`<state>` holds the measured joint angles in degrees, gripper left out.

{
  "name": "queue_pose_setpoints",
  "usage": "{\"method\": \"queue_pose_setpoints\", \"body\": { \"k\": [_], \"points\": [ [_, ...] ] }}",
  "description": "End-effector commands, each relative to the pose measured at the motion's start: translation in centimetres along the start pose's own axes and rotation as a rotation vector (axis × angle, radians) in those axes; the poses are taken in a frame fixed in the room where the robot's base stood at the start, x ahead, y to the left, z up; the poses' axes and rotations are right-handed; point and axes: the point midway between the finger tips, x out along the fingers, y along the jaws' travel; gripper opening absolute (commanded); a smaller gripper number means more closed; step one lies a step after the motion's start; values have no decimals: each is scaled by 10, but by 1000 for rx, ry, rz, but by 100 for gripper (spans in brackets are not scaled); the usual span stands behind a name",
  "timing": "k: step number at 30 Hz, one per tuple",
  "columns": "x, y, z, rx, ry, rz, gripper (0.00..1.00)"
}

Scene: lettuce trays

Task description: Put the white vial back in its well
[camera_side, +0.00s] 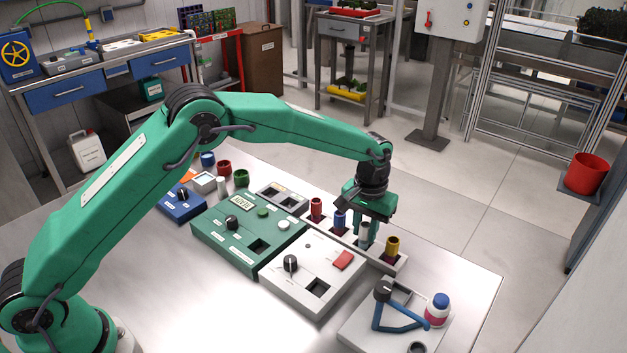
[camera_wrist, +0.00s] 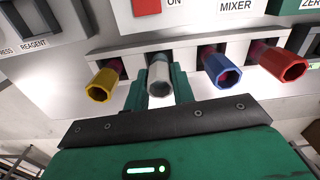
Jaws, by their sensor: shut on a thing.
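The white vial (camera_side: 365,231) stands upright in line with the other vials at the pale vial rack (camera_side: 402,263). My gripper (camera_side: 364,238) reaches down from above and is shut on the white vial. In the wrist view, the white vial (camera_wrist: 159,78) sits between the two green fingers of my gripper (camera_wrist: 160,92), its open top toward the camera. Its lower end meets the rack (camera_wrist: 192,47) at its place between the yellow and blue vials. I cannot tell whether it is fully seated, as its well is hidden.
The yellow vial (camera_side: 391,246) and blue vial (camera_side: 339,219) stand close on either side, with the red vial (camera_side: 316,209) beyond. A white box with a knob (camera_side: 312,272) and a green box (camera_side: 230,235) lie beside the rack. A blue-lidded bottle (camera_side: 437,311) stands nearer the table's corner.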

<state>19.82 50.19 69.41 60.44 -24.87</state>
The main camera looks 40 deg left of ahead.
Motion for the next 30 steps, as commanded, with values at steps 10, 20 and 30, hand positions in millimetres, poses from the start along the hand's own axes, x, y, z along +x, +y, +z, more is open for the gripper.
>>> {"method": "queue_pose_setpoints", "body": {
  "k": [10, 20, 30],
  "points": [
    [2, 0, 0, 0, 0, 0, 0],
    [1, 0, 0, 0, 1, 0, 50],
    [-3, 0, 0, 0, 2, 1, 50]
  ]
}}
